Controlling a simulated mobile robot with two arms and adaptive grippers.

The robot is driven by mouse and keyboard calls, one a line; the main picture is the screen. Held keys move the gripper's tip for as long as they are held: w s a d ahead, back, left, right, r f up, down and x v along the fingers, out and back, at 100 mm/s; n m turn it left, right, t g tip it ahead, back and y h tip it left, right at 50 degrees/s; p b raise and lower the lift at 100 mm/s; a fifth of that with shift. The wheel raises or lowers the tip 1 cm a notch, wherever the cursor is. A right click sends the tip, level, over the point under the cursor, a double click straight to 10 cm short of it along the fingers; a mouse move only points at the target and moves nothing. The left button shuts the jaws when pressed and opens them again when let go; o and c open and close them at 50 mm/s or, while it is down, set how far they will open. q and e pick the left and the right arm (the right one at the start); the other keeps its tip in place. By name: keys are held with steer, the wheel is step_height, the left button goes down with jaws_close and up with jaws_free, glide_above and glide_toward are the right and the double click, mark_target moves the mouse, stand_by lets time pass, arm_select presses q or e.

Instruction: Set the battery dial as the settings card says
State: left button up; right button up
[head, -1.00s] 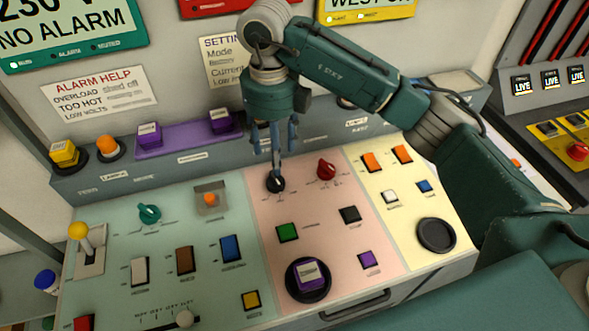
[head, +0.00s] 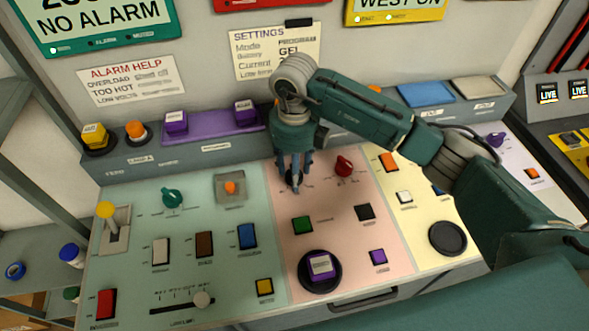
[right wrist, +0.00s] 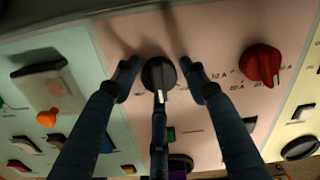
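The settings card (head: 262,50) hangs on the back wall. It reads PROGRAM for mode and GEL on the second line; its lower right is hidden behind my right arm. A black dial with a white pointer mark (head: 292,180) is on the pink panel, mostly hidden by the fingers; its label is not readable. In the right wrist view the dial (right wrist: 159,74) has its pointer toward the picture's bottom. My right gripper (head: 295,170) is open over it, fingers (right wrist: 159,66) spread either side with visible gaps. My left gripper is not in view.
A red dial (head: 343,166) with amp markings stands right of the black dial. A teal dial (head: 171,197) is on the green panel. A green button (head: 302,224) and a purple button (head: 320,266) lie in front. A raised ledge (head: 215,150) runs behind.

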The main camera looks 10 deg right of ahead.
steer(key=c, duration=0.6)
steer(key=shift+f+m+b, duration=0.1)
steer(key=shift+m+b, duration=0.2)
steer(key=shift+b, duration=0.2)
steer(key=shift+w+m+b, duration=0.1)
steer(key=shift+m+b, duration=0.35)
steer(key=shift+m, duration=0.05)
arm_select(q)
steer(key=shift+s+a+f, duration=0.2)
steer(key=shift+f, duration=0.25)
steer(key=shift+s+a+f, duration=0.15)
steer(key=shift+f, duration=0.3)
arm_select(e)
steer(key=shift+r, duration=0.25)
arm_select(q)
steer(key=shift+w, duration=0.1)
arm_select(e)
steer(key=o, duration=1.1)
steer(key=shift+f, duration=0.1)
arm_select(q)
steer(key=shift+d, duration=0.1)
arm_select(e)
step_height(320, 180, up, 12)
